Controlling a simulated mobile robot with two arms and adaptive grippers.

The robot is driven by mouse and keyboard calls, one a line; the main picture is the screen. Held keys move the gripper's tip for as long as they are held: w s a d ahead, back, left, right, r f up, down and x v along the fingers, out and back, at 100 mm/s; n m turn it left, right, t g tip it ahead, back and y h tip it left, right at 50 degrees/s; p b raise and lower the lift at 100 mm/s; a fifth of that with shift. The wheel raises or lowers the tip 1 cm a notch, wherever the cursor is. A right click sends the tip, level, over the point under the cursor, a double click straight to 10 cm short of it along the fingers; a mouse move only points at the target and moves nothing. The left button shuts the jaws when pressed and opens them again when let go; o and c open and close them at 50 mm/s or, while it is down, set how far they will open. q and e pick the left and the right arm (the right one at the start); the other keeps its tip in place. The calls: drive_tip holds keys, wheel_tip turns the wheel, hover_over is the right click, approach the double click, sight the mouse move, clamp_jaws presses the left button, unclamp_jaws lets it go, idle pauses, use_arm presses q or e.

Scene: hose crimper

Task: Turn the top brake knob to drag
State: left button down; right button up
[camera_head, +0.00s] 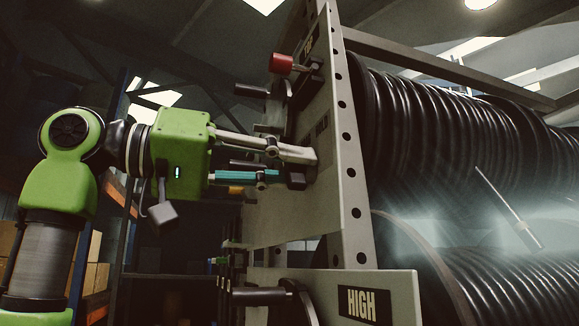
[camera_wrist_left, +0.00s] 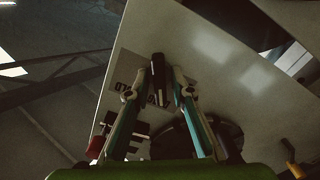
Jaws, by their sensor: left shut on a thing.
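The top brake knob shows as a dark narrow bar between my left fingertips in the left wrist view (camera_wrist_left: 158,72), and its dark end shows below the fingertips in the head view (camera_head: 296,180). My left gripper (camera_head: 293,166) comes in from the left, with its fingers against the pale side panel (camera_head: 335,200). In the left wrist view the left gripper (camera_wrist_left: 158,88) has one finger on each side of the knob. The fingers partly cover lettering in the wrist view. My right gripper is not in view.
A red-ended handle (camera_head: 281,63) and a dark crank grip (camera_head: 250,91) stick out above my gripper. Another dark crank grip (camera_head: 258,296) is below, beside a HIGH label (camera_head: 362,303). Large reels of black hose (camera_head: 440,130) fill the right. Shelving with boxes (camera_head: 92,276) stands at left.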

use_arm(q)
drive_tip(key=c, duration=2.1)
unclamp_jaws()
drive_tip(key=v, duration=1.2)
